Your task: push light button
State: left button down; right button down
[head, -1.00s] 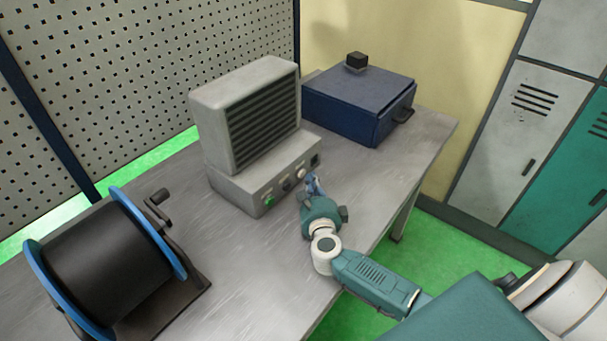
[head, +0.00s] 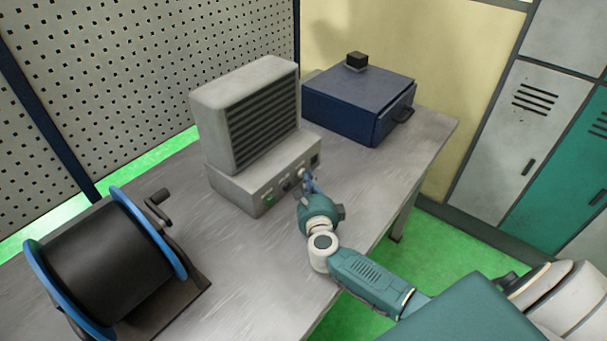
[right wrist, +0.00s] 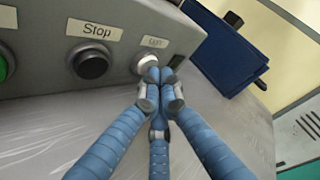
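The light button is a pale, whitish button (right wrist: 146,62) under a small label in the right wrist view, on the front panel of a grey machine (head: 232,186). In the head view the button (head: 301,173) sits on the right part of the panel. My right gripper (right wrist: 155,77) has its blue fingers drawn together, with nothing between them. The fingertips are at the lower edge of the light button and cover a little of it; I cannot tell if they touch. The right gripper (head: 309,182) also shows in the head view. My left gripper is not in view.
A black button (right wrist: 90,62) labelled "Stop" and a green button (right wrist: 3,66) are left of the light button. A blue box (head: 345,104) stands behind on the table (head: 240,262). A black spool with blue rims (head: 108,262) stands at the front left.

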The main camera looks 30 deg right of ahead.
jog(key=shift+s, duration=0.1)
jog(key=shift+s+d+p, duration=0.25)
jog(key=shift+s+p, duration=0.1)
jog(key=shift+s, duration=0.3)
jog(key=shift+s+d, duration=0.15)
jog(key=shift+s, duration=0.1)
jog(key=shift+s+d+p, duration=0.25)
jog(key=shift+s+d, duration=0.1)
jog(key=shift+s, duration=0.5)
jog(key=shift+s+d+p, duration=0.2)
jog(key=shift+s+d, duration=0.1)
jog(key=shift+s, duration=0.5)
jog(key=shift+s+d+p, duration=0.25)
jog(key=shift+s+d, duration=0.1)
jog(key=shift+s, duration=0.5)
